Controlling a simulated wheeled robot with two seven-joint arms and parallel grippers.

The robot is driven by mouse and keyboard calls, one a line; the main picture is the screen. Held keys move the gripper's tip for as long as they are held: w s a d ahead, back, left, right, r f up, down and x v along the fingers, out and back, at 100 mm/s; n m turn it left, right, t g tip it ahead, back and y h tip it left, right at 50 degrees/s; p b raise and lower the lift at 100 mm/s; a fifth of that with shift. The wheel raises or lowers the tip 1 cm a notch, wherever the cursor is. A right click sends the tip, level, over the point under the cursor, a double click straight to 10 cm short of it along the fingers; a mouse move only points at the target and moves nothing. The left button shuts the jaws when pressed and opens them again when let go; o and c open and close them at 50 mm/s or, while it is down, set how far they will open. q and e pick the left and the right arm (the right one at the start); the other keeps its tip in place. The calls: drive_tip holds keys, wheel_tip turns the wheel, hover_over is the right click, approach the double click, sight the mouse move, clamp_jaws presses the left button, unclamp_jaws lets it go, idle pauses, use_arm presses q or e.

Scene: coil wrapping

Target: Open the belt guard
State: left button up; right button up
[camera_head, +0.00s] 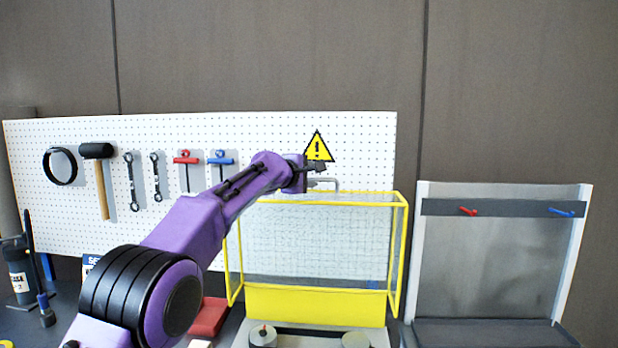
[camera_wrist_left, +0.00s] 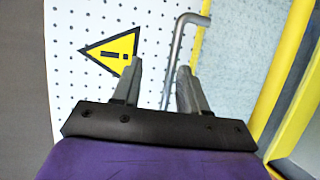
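The belt guard (camera_head: 335,305) is a yellow-framed box with clear mesh-like panels and a solid yellow lower front panel. It appears to be down over the grey machine base. A thin grey bent handle (camera_head: 337,182) sits at its top edge; it also shows in the left wrist view (camera_wrist_left: 182,45). My left gripper (camera_head: 318,167) is at the top of the guard, close to the handle. In the left wrist view its fingers (camera_wrist_left: 158,85) are apart, with the handle's rod appearing between them. Contact cannot be told. My right gripper is out of view.
A white pegboard (camera_head: 70,215) behind holds a hammer (camera_head: 98,165), wrenches and T-handled tools. A yellow warning sign (camera_head: 318,147) is just behind my left gripper. A grey rack (camera_head: 500,265) with red and blue hooks stands right. A red object (camera_head: 208,318) lies left of the guard.

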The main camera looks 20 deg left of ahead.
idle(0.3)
use_arm(q)
drive_tip(key=shift+s+f+b, duration=0.1)
drive_tip(key=shift+s+b, duration=0.05)
drive_tip(key=shift+b, duration=0.15)
drive_tip(key=s+b, duration=0.2)
drive_tip(key=shift+s+a+f+b, duration=0.1)
drive_tip(key=shift+s+a+b, duration=0.1)
drive_tip(key=shift+b, duration=0.15)
drive_tip(key=d+b+v, duration=0.1)
drive_tip(key=b+v, duration=0.2)
drive_tip(key=v, duration=0.4)
drive_tip(key=shift+s+a+r, duration=0.35)
drive_tip(key=shift+a+r, duration=0.1)
